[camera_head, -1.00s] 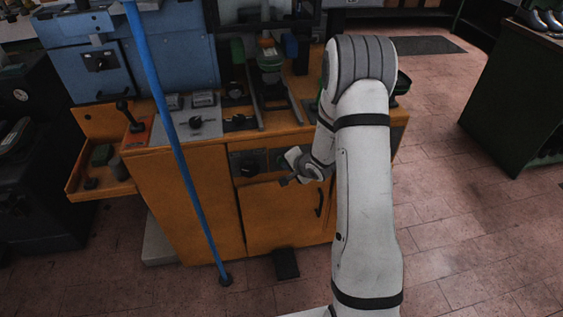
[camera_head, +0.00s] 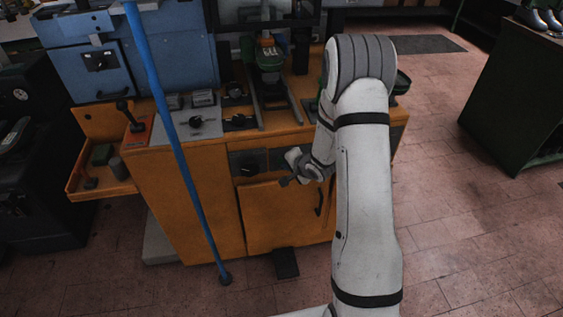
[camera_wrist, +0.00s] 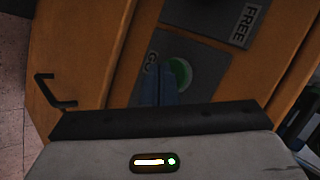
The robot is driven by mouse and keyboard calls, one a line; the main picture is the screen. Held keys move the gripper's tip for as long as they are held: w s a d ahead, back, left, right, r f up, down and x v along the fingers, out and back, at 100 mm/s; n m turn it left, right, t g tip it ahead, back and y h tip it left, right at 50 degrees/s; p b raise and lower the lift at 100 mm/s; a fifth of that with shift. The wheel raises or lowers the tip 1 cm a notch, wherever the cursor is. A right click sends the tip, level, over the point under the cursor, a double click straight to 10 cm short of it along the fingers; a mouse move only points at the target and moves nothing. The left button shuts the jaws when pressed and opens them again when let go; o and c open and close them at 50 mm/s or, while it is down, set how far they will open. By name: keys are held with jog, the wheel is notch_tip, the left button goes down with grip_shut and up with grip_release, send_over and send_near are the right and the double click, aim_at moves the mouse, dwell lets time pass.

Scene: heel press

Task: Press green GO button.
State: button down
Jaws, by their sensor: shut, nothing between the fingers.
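The green GO button (camera_wrist: 180,73) is round and sits on a grey plate (camera_wrist: 201,66) lettered GO in the wrist view. My gripper (camera_wrist: 160,68) is shut and empty. Its bluish fingertips overlap the left edge of the button in that view, covering part of it. I cannot tell whether they touch it. In the head view my gripper (camera_head: 287,181) is at the front of the orange cabinet (camera_head: 184,205), by its panel strip. The button is not distinguishable there.
A plate marked FREE (camera_wrist: 246,20) is near the GO plate. A dark door handle (camera_wrist: 53,93) sticks out of the cabinet. A blue pole (camera_head: 172,130) stands in front of the cabinet on the left. A pedal (camera_head: 286,263) lies at the cabinet's foot. Floor on the right is clear.

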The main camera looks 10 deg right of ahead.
jog(key=shift+s, duration=0.6)
jog(key=s, duration=0.4)
jog(key=shift+s, duration=0.4)
dwell(0.4)
jog(key=s+d+r+n+g+h+p, duration=0.1)
jog(key=s+d+r+n+h, duration=0.2)
jog(key=r, duration=0.5)
jog(key=s+d+r+n+g+h, duration=0.15)
jog(key=s+r, duration=0.25)
jog(key=r, duration=0.5)
jog(key=s+a+r+n+g, duration=0.1)
jog(key=s+a+r+n, duration=0.1)
jog(key=s, duration=0.4)
jog(key=s+a+r+n+g+p, duration=0.1)
jog(key=s+r+n, duration=0.1)
jog(key=s+r, duration=0.3)
jog(key=s+a+r+n+g, duration=0.2)
jog(key=s+r, duration=0.1)
jog(key=s, duration=0.5)
jog(key=shift+s+a+r+y+p, duration=0.15)
jog(key=shift+a+r+y+p, duration=0.1)
jog(key=shift+a+y+p, duration=0.1)
